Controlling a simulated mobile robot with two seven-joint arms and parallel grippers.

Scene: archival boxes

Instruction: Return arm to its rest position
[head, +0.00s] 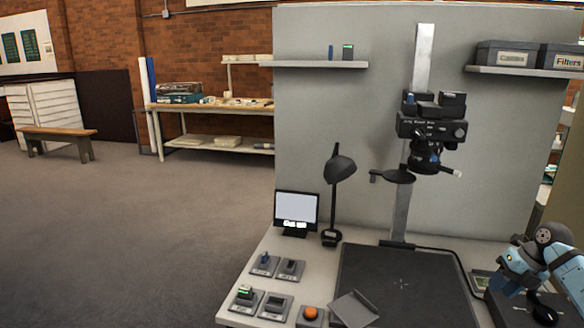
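My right arm comes in at the lower right of the head view, with light blue links and dark joints. Its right gripper (506,282) hangs over the right side of the table, beside the black baseboard (405,285). The fingers are small and partly covered by the wrist, so I cannot tell whether they are open or shut. I see no object clearly held in it. My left arm and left gripper are not in view.
A copy stand column (399,215) carries a camera (430,130) above the baseboard. A lamp (340,168), a small monitor (296,208), several small trays and an orange button (311,312) stand to the left. Shelves hold grey boxes (505,54). Open floor lies left.

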